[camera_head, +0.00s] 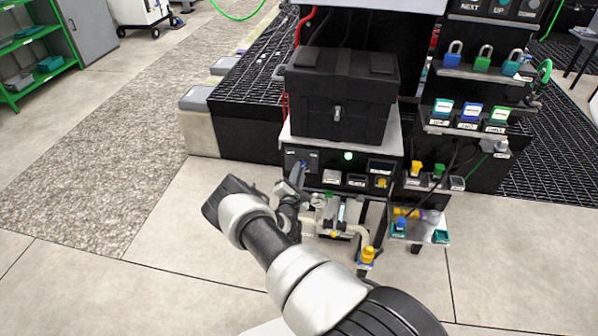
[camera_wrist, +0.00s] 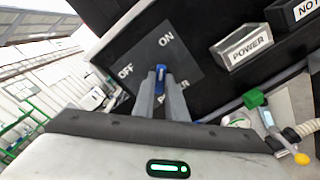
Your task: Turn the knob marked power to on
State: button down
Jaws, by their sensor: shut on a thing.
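The power knob (camera_wrist: 160,73) is a small blue handle on a dark square plate (camera_wrist: 190,68) with OFF at its left and ON at its upper right in the wrist view. The blue handle points up the plate, between the two words. My gripper (camera_wrist: 161,88) is shut on the knob, with one grey finger on each side of it. The fingers partly cover the word POWER below the knob. In the head view my gripper (camera_head: 296,182) reaches the left end of the black panel (camera_head: 321,178), and the knob is mostly hidden there.
A light POWER label holder (camera_wrist: 243,46) stands out right of the plate. Valves and pipes with a yellow fitting (camera_head: 367,256) lie below. The floor to the left is clear.

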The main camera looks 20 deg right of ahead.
jog(key=c, duration=1.8)
grip_release()
jog(key=p+v, duration=0.2)
jog(key=v, duration=1.5)
jog(key=shift+s+a, duration=0.2)
